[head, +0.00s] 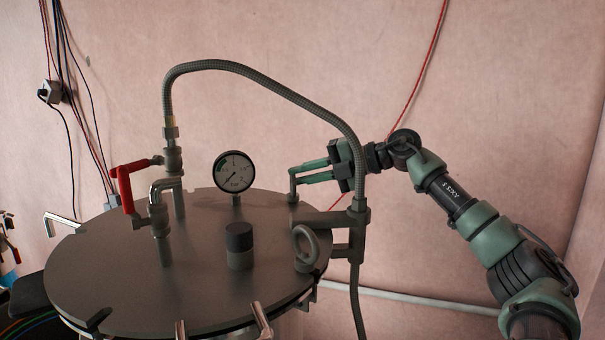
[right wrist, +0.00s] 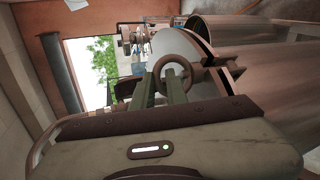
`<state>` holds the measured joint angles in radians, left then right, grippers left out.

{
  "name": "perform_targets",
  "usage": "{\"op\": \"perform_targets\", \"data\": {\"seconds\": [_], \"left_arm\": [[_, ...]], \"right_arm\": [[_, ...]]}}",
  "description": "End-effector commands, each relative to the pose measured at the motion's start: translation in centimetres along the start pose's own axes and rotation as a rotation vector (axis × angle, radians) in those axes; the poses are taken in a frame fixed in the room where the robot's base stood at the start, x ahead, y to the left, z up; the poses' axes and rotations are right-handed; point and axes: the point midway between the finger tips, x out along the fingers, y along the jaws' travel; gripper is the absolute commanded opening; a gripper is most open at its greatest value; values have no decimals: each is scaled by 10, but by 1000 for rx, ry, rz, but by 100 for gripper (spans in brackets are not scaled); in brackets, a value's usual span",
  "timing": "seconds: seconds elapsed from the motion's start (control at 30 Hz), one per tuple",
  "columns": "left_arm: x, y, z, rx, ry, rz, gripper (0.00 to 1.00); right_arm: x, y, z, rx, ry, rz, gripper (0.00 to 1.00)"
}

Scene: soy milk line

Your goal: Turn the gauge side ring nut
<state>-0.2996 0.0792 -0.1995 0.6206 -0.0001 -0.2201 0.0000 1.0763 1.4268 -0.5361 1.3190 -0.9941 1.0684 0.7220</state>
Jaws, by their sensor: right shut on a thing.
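The round grey vessel lid (head: 110,250) fills the lower left of the head view. The pressure gauge (head: 235,172) stands upright near its back edge. My right gripper (head: 293,184) reaches in from the right, its fingers pointing left and bent down at the tips. It is shut on the gauge side ring nut at the lid's back right rim. In the head view the fingertips mostly hide that nut. In the right wrist view the nut's ring (right wrist: 188,66) shows at the fingertips. My left gripper is not in view.
Another ring nut (head: 312,242) stands nearer on the right rim, by the hose bracket (head: 335,219). A braided hose (head: 265,80) arches over the lid and passes close to my right gripper. A red-handled valve (head: 126,190) and a dark-capped knob (head: 239,242) also stand there.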

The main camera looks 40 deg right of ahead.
Motion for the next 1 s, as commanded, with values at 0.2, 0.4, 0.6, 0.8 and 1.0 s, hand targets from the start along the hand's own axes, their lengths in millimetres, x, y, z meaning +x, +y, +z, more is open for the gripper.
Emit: {"op": "perform_targets", "data": {"seconds": [0.2,0.4,0.6,0.8,1.0], "left_arm": [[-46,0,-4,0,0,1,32],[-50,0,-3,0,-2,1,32],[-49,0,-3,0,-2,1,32],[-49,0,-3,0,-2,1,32],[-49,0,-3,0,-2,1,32]], "right_arm": [[-3,12,7,-37,139,26,0],[0,6,10,-84,260,53,0],[0,4,13,-113,345,62,0],[1,4,11,-129,400,66,0],[1,3,10,-133,412,65,0]]}}
